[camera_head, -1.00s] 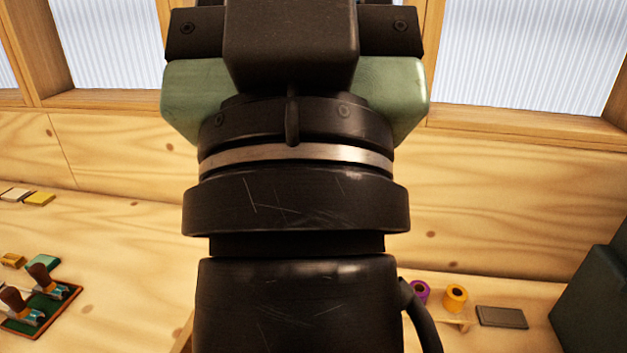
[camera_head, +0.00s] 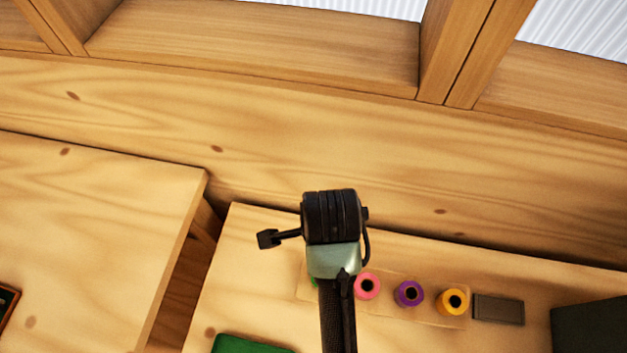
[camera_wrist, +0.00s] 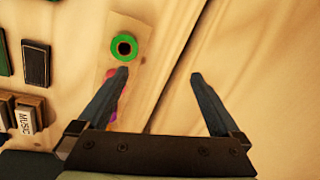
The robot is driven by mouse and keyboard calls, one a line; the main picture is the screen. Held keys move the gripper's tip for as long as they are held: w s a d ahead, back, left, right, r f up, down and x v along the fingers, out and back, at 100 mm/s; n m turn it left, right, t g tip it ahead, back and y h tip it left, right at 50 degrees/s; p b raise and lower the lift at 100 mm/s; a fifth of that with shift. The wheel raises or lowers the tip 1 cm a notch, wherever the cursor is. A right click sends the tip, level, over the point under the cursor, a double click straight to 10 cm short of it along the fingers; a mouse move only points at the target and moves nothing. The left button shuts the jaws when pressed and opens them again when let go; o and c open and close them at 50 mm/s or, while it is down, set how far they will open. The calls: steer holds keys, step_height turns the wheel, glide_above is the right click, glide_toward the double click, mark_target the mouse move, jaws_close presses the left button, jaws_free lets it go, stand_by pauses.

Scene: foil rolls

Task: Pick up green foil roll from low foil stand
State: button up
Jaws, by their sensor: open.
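The green foil roll (camera_wrist: 124,47) shows in the wrist view near the top, standing on the low foil stand (camera_wrist: 116,27) with its dark hole facing the camera. In the head view only a green sliver (camera_head: 314,283) of it shows beside my arm; the stand (camera_head: 305,292) is a low pale wooden strip. My gripper (camera_wrist: 160,75) is open and empty. In the wrist view its left fingertip is just below the green roll in the picture, and the gap between the fingers is over bare wood to the right of the roll. The height above the roll is unclear.
Pink (camera_head: 367,286), purple (camera_head: 409,293) and yellow (camera_head: 452,301) rolls stand in a row on the same stand. A dark grey block (camera_head: 498,310) is at its right. A green item (camera_head: 247,344) lies in front. A gap separates the left table (camera_head: 100,220) from this one.

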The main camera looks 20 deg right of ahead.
steer(key=s+f, duration=0.1)
steer(key=f, duration=0.2)
steer(key=s+f+m+g, duration=0.1)
steer(key=s+f, duration=0.1)
steer(key=f, duration=0.1)
steer(key=s+a+f+m+g, duration=0.1)
steer(key=f, duration=0.2)
steer(key=shift+s+a+f+y, duration=0.1)
steer(key=shift+s+f+y, duration=0.05)
steer(key=shift+s+y, duration=0.2)
steer(key=shift+w+f+p, duration=0.15)
steer(key=shift+f+p, duration=0.05)
steer(key=shift+f, duration=1.3)
steer(key=shift+w+f+p, duration=0.1)
steer(key=shift+f+p, duration=0.05)
steer(key=shift+f, duration=1.35)
steer(key=c, duration=1.5)
